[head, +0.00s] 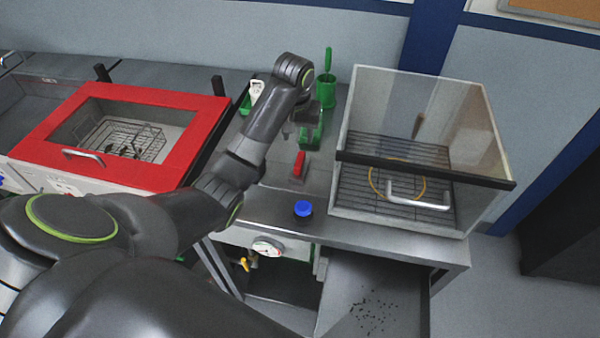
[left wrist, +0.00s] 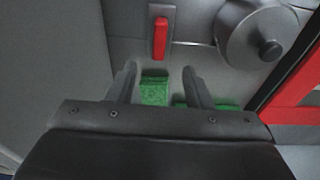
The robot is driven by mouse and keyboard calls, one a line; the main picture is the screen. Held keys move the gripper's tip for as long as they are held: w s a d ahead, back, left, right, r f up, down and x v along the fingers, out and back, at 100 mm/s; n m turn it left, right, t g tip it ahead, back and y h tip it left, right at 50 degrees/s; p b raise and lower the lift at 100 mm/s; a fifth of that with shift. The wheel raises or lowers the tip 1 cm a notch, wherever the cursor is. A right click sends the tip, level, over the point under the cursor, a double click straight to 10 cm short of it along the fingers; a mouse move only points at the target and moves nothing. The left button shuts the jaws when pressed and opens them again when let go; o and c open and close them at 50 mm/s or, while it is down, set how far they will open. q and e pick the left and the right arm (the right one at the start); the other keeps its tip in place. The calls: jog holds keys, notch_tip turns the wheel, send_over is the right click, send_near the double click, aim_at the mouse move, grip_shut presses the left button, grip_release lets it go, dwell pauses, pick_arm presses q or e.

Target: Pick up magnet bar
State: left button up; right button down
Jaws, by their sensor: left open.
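A red bar (head: 299,165), which I take to be the magnet bar, rests on a grey piece on the steel worktop. It also shows at the top of the left wrist view (left wrist: 160,38), beyond the fingertips. My left gripper (head: 292,133) is above the worktop, on the far side of the red bar. In the left wrist view the two fingers (left wrist: 158,73) are spread apart with nothing held between them. A green block (left wrist: 154,90) shows below, between the fingers. My right gripper is not in view.
A clear-walled box (head: 410,150) with a handle stands to the right. A red-framed basin (head: 125,175) with a basket is at left. A blue-capped jar (head: 303,208) sits near the front edge. A green cup (head: 326,92) with a brush stands behind the gripper.

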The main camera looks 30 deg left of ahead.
aim_at(300, 159)
pick_arm(q)
notch_tip(300, 159, down, 2)
jog(key=shift+f+b, duration=0.1)
jog(key=shift+b, duration=0.35)
jog(key=shift+w+f, duration=0.1)
jog(key=shift+f, duration=0.2)
jog(key=f, duration=0.1)
jog(key=f+p, duration=0.1)
jog(key=f, duration=0.2)
jog(key=shift+w+a, duration=0.1)
jog(key=shift+w, duration=0.25)
jog(key=shift+w+f+p, duration=0.1)
jog(key=shift+f+p, duration=0.4)
jog(key=shift+p, duration=0.1)
jog(key=shift+w+a+f+p, duration=0.1)
jog(key=shift+w+f+p, duration=0.15)
jog(key=shift+f, duration=0.8)
jog(key=shift+w+f+p, duration=0.15)
jog(key=shift+f+p, duration=0.05)
jog(key=shift+f, duration=0.8)
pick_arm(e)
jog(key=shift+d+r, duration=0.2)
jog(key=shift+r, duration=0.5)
pick_arm(q)
jog(key=shift+c, duration=0.4)
grip_shut()
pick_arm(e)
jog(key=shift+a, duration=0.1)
